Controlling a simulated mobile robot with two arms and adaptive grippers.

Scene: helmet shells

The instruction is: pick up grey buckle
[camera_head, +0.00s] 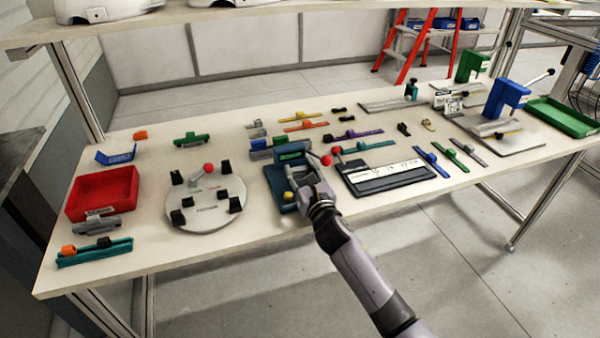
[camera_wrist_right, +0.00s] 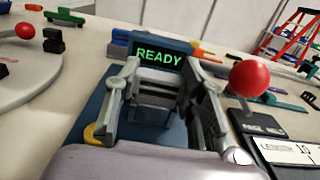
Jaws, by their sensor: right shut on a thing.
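My right gripper (camera_head: 304,178) is over the blue press-like fixture (camera_head: 277,188) at the middle of the table's front. In the wrist view its two grey fingers (camera_wrist_right: 162,80) straddle a dark grey piece (camera_wrist_right: 156,96), seemingly the grey buckle, in front of the fixture's lit READY display (camera_wrist_right: 158,56). The gripper is shut on this piece; its shape is mostly hidden by the fingers. Whether it still touches the fixture I cannot tell. Small grey parts (camera_head: 256,133) also lie behind the fixture. My left gripper is not in view.
A red-knobbed lever (camera_wrist_right: 250,80) stands close right of the gripper. A black-and-white panel (camera_head: 388,175) lies to the right, a round white plate (camera_head: 207,211) with black clamps to the left. A red bin (camera_head: 103,186) is at far left, a green tray (camera_head: 560,116) at far right.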

